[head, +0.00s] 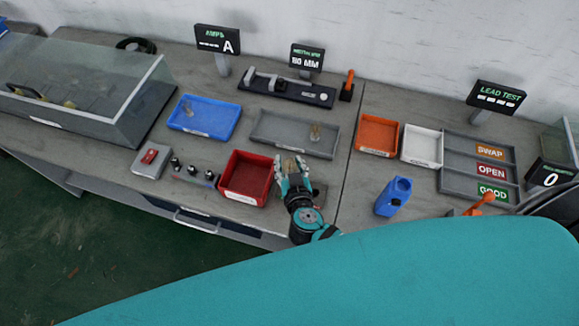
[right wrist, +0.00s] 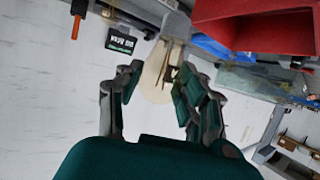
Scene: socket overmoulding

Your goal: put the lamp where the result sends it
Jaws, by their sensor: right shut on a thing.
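My right gripper (head: 291,172) is shut on a pale, tan, bulb-like lamp (right wrist: 152,80), held between the fingers in the right wrist view. In the head view the gripper is just right of the red bin (head: 232,198) and in front of the long grey tray (head: 262,138). The fingers hide much of the lamp there. A grey sorting tray (head: 449,181) at the right has slots labelled SWAP, OPEN and GOOD. The LEAD TEST display (head: 497,96) shows a row of small marks I cannot read. My left gripper is not in view.
A small translucent piece (head: 315,132) lies in the long grey tray. Blue (head: 205,117), orange (head: 377,135) and white (head: 422,146) bins stand around. A clear-covered case (head: 90,90) fills the left.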

